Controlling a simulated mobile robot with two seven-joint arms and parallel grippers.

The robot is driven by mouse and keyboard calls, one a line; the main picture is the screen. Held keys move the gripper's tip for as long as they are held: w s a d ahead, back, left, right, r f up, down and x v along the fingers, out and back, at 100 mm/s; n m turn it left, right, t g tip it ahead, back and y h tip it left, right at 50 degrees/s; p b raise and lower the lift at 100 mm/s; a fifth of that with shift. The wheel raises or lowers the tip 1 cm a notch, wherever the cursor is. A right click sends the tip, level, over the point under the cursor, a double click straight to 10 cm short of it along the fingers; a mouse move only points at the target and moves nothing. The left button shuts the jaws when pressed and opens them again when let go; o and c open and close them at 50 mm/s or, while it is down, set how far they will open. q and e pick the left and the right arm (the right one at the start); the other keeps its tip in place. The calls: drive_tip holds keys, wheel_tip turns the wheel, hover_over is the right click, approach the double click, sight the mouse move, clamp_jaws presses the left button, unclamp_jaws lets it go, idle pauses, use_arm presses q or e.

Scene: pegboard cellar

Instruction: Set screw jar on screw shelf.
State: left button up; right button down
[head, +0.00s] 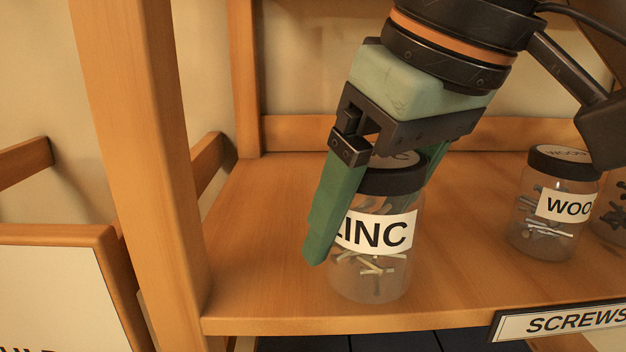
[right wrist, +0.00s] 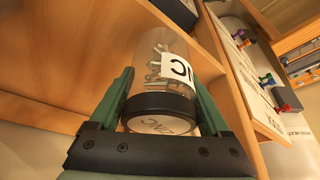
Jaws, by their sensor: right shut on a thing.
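A clear jar of screws (head: 375,275) with a black lid and a white label, partly covered, reading "INC", is at the left part of the wooden screw shelf (head: 270,290). It looks upright, with its base at or just above the board; I cannot tell which. My right gripper (head: 370,215) comes down from above and is shut on the jar, one green finger on each side near the lid. The right wrist view also shows the jar (right wrist: 160,65) between both fingers. The shelf bears a "SCREWS" sign (head: 570,322) on its front edge. My left gripper is not in view.
Another jar (head: 550,238) labelled "WOO" stands to the right on the shelf, with part of a further jar beside it. A wooden post (head: 150,130) rises at the shelf's left end. Bare board lies between the jars.

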drive_tip(key=w+a, duration=0.1)
drive_tip(key=w, duration=0.1)
drive_tip(key=shift+w+a+r+p, duration=0.1)
drive_tip(key=shift+w+a+p, duration=0.2)
drive_tip(key=shift+a, duration=0.1)
drive_tip(key=w+a, duration=0.1)
drive_tip(key=w+a+p, duration=0.1)
drive_tip(key=w, duration=0.1)
drive_tip(key=shift+w, duration=0.15)
drive_tip(key=shift+f, duration=0.8)
drive_tip(key=shift+f, duration=0.15)
unclamp_jaws()
